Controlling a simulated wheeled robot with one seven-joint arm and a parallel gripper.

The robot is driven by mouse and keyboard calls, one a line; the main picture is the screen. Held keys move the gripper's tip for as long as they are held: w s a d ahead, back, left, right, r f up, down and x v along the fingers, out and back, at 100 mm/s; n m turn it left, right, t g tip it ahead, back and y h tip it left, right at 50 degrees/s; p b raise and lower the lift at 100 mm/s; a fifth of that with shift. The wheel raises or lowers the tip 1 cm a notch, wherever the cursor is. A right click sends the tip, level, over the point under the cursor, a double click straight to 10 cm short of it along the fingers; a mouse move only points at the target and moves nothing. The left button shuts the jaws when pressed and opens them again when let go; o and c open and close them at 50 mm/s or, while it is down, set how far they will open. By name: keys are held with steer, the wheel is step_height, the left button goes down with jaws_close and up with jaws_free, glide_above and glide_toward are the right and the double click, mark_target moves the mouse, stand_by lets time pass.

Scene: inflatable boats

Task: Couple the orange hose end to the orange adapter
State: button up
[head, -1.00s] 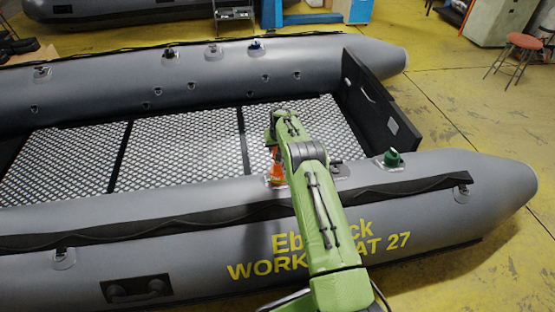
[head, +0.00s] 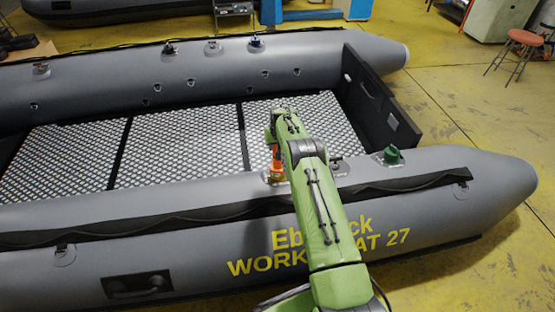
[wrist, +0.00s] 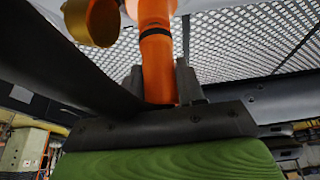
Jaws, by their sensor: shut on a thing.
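My gripper (wrist: 160,85) is shut on the orange hose end (wrist: 158,72), with one dark finger on each side of it. A dark band crosses the orange body above the fingers in the wrist view, and more orange shows beyond the band. In the head view, orange (head: 277,165) stands over the near grey tube, left of my green arm. The hose end and the orange adapter cannot be told apart there, nor can I tell whether they are joined. My arm hides the gripper in the head view.
A brass-coloured ring (wrist: 103,22) is close beside the orange body. A green fitting (head: 392,155) and a dark fitting (head: 336,164) sit on the near tube (head: 450,170), to the right. Several fittings line the far tube. The patterned boat floor (head: 185,145) is clear.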

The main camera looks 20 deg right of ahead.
steer(key=shift+s+f, duration=0.1)
steer(key=shift+f, duration=0.45)
steer(key=o, duration=1.2)
steer(key=p+v, duration=0.5)
steer(key=v, duration=1)
steer(key=shift+s+a+r, duration=0.1)
steer(key=shift+s+r, duration=0.05)
steer(key=shift+r, duration=0.2)
